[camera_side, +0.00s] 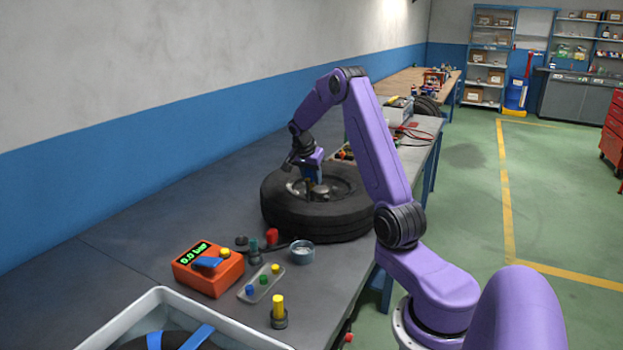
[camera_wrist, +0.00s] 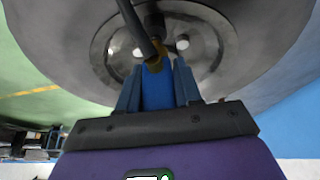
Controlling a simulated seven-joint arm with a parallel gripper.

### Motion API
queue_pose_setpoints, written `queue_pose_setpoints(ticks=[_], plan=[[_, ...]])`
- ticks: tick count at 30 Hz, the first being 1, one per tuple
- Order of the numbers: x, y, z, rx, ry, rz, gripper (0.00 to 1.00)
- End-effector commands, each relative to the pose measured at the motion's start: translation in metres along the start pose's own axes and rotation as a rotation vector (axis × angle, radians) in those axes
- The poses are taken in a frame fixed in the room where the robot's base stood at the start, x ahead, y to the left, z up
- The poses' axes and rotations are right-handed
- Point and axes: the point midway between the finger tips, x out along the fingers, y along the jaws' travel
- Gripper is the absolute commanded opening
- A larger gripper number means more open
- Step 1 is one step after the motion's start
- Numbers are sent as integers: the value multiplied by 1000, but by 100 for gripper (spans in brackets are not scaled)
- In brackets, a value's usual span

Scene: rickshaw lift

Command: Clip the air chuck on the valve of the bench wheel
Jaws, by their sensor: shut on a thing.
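The bench wheel (camera_side: 292,218) lies flat on the bench, a black tyre around a metal rim. My gripper (camera_side: 311,183) is over the rim. In the wrist view my gripper (camera_wrist: 158,68) is shut on the blue body of the air chuck (camera_wrist: 157,88). The chuck's brass end (camera_wrist: 154,55) points at the wheel's rim (camera_wrist: 108,45). A dark bar or hose crosses in front of the rim there. I cannot make out the valve, nor whether the brass end touches it.
An orange gauge box (camera_side: 208,270) reading 0.0 bar stands left of the wheel. Nearby are a small tray of coloured caps (camera_side: 262,283), a round tin (camera_side: 301,252), a yellow-topped piece (camera_side: 278,308) and a large pale bin (camera_side: 110,335). The bench's left side is clear.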

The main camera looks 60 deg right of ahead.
Motion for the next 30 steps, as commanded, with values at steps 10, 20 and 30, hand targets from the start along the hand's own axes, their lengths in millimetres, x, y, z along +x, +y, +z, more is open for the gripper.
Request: queue_pose_setpoints(ticks=[10, 20, 30], plan=[[-9, 0, -4, 1, 1, -2, 5], [-14, 0, -6, 0, 0, -1, 5], [-14, 0, -6, 0, 0, -1, 5]])
